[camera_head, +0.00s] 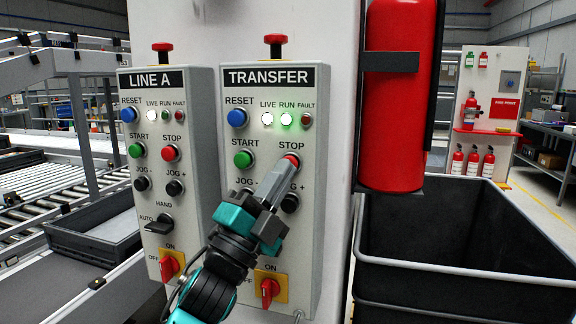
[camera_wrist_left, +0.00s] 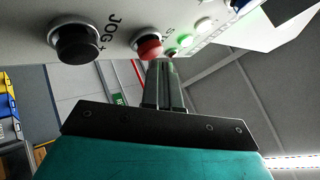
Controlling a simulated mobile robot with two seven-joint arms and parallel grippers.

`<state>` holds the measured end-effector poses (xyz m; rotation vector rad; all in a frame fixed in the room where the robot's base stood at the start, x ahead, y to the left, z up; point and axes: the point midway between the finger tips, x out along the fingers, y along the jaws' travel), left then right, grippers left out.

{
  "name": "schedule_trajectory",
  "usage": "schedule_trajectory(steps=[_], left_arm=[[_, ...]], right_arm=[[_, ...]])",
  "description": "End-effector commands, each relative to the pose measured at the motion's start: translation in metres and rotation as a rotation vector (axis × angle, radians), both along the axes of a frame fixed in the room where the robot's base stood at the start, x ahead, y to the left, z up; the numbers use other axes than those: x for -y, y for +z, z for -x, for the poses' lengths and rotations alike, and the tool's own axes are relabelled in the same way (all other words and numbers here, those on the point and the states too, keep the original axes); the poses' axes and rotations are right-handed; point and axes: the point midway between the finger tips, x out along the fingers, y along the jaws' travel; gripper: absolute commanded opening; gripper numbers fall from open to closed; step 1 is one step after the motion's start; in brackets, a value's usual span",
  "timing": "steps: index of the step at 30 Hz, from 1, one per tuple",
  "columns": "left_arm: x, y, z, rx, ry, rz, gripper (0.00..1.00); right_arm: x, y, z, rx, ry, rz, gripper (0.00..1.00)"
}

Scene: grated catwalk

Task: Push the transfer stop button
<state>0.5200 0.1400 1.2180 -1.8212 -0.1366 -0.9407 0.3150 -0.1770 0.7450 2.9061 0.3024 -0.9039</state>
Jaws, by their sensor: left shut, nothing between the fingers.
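The TRANSFER panel (camera_head: 265,78) is a grey box on a white column. Its red stop button (camera_head: 291,160) sits under the word STOP. My left gripper (camera_head: 287,168) is shut and empty, with its fingertips at the stop button and covering part of it. In the left wrist view the red button (camera_wrist_left: 150,48) is just beyond the fingertips (camera_wrist_left: 162,66); I cannot tell whether they touch it. The RUN lamp (camera_head: 287,119) glows green and the LIVE lamp (camera_head: 267,119) glows white. My right gripper is not in view.
The LINE A panel (camera_head: 155,82) with similar buttons stands to the left. The black JOG+ button (camera_head: 290,202) is just below the gripper. A red fire extinguisher (camera_head: 398,120) hangs to the right, above a dark bin (camera_head: 460,275). Conveyors (camera_head: 50,185) are at the left.

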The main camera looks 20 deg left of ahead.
Motion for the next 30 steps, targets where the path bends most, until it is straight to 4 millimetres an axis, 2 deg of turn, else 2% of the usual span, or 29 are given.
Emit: schedule_trajectory(steps=[30], left_arm=[[0.0,0.0,-0.012,0.0,0.0,0.0,0.0]], right_arm=[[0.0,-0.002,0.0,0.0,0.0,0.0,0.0]])
